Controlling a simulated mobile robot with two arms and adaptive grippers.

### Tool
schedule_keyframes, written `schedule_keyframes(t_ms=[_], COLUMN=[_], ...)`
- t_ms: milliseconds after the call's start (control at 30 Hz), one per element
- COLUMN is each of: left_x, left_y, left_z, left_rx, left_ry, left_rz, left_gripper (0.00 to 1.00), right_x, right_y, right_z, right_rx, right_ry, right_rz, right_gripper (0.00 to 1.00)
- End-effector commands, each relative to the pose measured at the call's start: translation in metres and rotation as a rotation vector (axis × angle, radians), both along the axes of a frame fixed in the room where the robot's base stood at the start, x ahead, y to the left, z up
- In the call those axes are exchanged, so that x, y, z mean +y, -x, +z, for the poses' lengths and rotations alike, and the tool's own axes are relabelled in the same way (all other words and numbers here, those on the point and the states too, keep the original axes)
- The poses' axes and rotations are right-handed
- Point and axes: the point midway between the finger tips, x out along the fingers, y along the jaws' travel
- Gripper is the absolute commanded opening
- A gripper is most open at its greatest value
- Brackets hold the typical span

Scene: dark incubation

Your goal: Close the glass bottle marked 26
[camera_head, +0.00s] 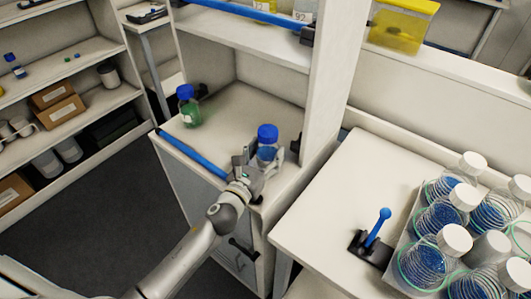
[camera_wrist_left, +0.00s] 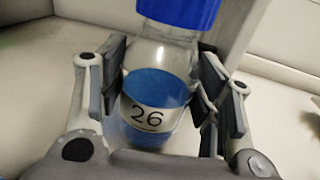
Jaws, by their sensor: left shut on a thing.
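The glass bottle marked 26 (camera_wrist_left: 150,88) is clear, with blue contents and a white label. In the head view the bottle (camera_head: 267,153) stands upright in the open cabinet, near its right side wall. A blue cap (camera_head: 267,132) sits on top of its neck; I cannot tell how tightly. The cap also shows at the top edge of the left wrist view (camera_wrist_left: 180,10), partly cut off. My left gripper (camera_head: 260,163) is shut on the bottle's body, one finger pad on each side, below the cap. My right gripper is not in view.
A green bottle with a blue cap (camera_head: 188,106) stands farther left in the same cabinet. A blue bar (camera_head: 190,155) runs along the cabinet's front edge. At the right, a table (camera_head: 325,190) holds a blue-handled black device (camera_head: 372,235) and several white-capped flasks (camera_head: 437,215).

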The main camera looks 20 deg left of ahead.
Motion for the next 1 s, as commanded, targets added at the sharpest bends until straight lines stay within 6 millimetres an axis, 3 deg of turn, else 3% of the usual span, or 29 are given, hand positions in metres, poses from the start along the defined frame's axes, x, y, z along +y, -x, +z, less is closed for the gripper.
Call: schedule_keyframes(t_ms=[167, 200, 367, 800, 1000], left_x=[0.0, 0.0, 0.0, 0.0, 0.005], left_y=[0.0, 0.0, 0.0, 0.001, 0.034], left_z=[-0.002, -0.004, -0.003, 0.001, -0.003], left_rx=[-0.003, 0.0, 0.0, 0.001, 0.003], left_ry=[0.0, 0.0, 0.0, 0.0, -0.002], left_rz=[-0.001, 0.0, 0.0, 0.0, -0.001], left_gripper=[0.0, 0.6, 0.8, 0.8, 0.8], right_x=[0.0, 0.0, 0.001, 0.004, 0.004], right_y=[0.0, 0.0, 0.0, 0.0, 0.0], right_z=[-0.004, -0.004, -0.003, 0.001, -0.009], right_rx=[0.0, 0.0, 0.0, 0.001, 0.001], right_ry=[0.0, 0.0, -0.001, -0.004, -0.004], right_rz=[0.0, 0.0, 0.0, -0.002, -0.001], right_gripper=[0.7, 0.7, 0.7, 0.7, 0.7])
